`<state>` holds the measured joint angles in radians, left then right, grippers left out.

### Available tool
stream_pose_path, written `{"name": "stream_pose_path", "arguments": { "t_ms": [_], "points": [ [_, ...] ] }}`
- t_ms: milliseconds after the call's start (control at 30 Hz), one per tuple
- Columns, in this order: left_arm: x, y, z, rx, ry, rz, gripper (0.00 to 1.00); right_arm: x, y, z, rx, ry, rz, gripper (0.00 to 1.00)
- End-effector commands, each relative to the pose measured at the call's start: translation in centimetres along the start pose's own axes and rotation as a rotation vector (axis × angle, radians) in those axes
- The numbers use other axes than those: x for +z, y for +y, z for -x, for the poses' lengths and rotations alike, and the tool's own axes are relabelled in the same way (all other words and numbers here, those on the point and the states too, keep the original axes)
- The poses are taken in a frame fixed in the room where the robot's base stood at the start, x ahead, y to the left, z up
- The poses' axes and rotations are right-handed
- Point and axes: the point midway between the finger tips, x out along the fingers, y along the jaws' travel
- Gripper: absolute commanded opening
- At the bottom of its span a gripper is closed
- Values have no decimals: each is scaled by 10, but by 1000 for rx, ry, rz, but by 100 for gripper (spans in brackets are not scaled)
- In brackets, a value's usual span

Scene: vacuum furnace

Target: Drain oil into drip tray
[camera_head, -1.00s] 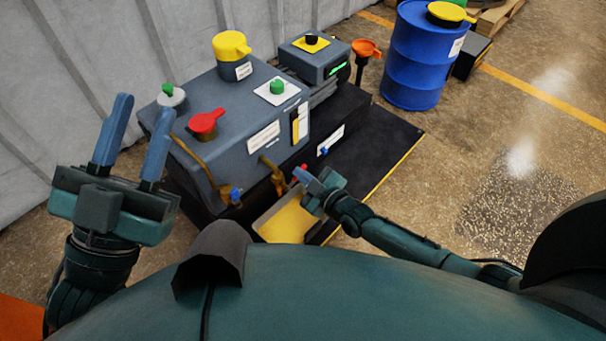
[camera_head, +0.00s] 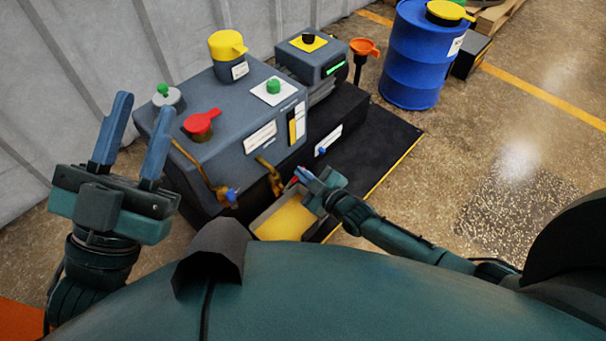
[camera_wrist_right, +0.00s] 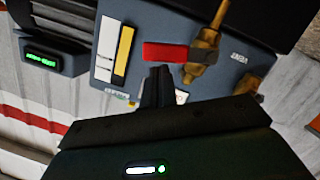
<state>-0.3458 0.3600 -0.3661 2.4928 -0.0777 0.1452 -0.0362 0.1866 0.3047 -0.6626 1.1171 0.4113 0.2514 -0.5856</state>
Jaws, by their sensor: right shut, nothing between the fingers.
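The grey pump housing (camera_head: 235,100) stands left of centre in the head view. A brass drain valve (camera_wrist_right: 205,48) with a red lever (camera_wrist_right: 165,52) shows in the right wrist view, on the housing's face. My right gripper (camera_wrist_right: 160,72) is shut and empty, its tips right at the red lever; whether they touch it I cannot tell. In the head view my right gripper (camera_head: 306,178) hides most of that valve. The drip tray (camera_head: 285,221), yellow inside, sits low beneath the gripper. My left gripper (camera_head: 139,118) is open and empty, left of the housing.
A brass tap with a blue handle (camera_head: 232,194) is on the housing's near side. A red cap (camera_head: 203,121) and a yellow cap (camera_head: 227,45) are on top. A blue drum (camera_head: 424,55) and an orange funnel (camera_head: 364,47) stand behind right. The floor to the right is clear.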

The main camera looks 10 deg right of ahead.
Motion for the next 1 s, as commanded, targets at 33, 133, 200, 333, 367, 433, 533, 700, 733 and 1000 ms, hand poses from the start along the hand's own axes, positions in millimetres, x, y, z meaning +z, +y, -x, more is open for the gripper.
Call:
{"name": "stream_pose_path", "arguments": {
  "t_ms": [33, 133, 200, 333, 367, 433, 533, 700, 733, 1000],
  "points": [
    [-1, -1, -1, 0, 12, -8, 31, 3, 0, -1, 1, -1, 1, 0],
    [-4, -2, -3, 0, 31, -20, 31, 7, 0, -2, 1, 0, 1, 0],
    [-5, -2, -3, 1, 41, -26, 31, 9, 0, -2, 1, 0, 0, 0],
    [-10, -3, -5, 4, 64, -40, 31, 12, 0, -3, 0, 0, 0, 0],
    [-11, -4, -5, 6, 70, -43, 31, 12, 0, -3, 0, 0, 0, 0],
    [-13, -4, -5, 8, 80, -48, 31, 13, 0, -3, 0, 0, 1, 0],
    [-14, -4, -5, 11, 84, -52, 31, 14, 0, -4, 0, 0, 1, 0],
    [-14, -4, -5, 15, 83, -56, 31, 14, 0, -4, 0, 0, 0, 0],
    [-14, -4, -5, 15, 83, -56, 31, 14, 0, -4, 0, 0, 0, 0],
    [-13, -4, -5, 14, 80, -55, 31, 14, 0, -4, 0, 0, 0, 0]
  ]
}}
